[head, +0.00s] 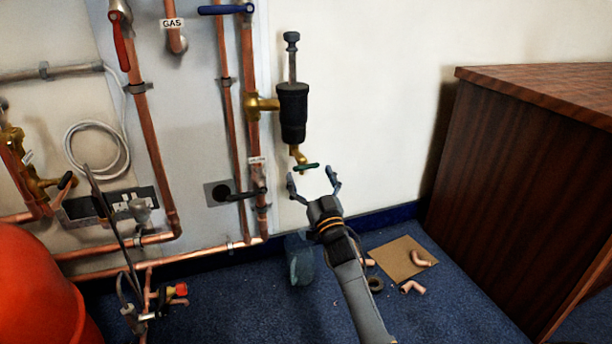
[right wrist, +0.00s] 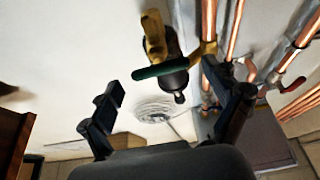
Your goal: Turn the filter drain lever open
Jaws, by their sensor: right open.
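The filter drain lever (head: 306,167) is a small green bar on a brass drain valve (head: 297,153) under the black filter body (head: 293,112). It lies roughly level in the head view. My right gripper (head: 311,175) is open, with its fingertips just below and to either side of the lever. In the right wrist view, the green lever (right wrist: 160,69) shows ahead between the open fingers (right wrist: 170,92), and I see no contact. The brass valve (right wrist: 154,36) shows behind it. My left gripper is not clearly seen.
A wooden cabinet (head: 500,190) stands at the right. Cardboard (head: 392,262) with copper fittings (head: 412,287) lies on the blue floor.

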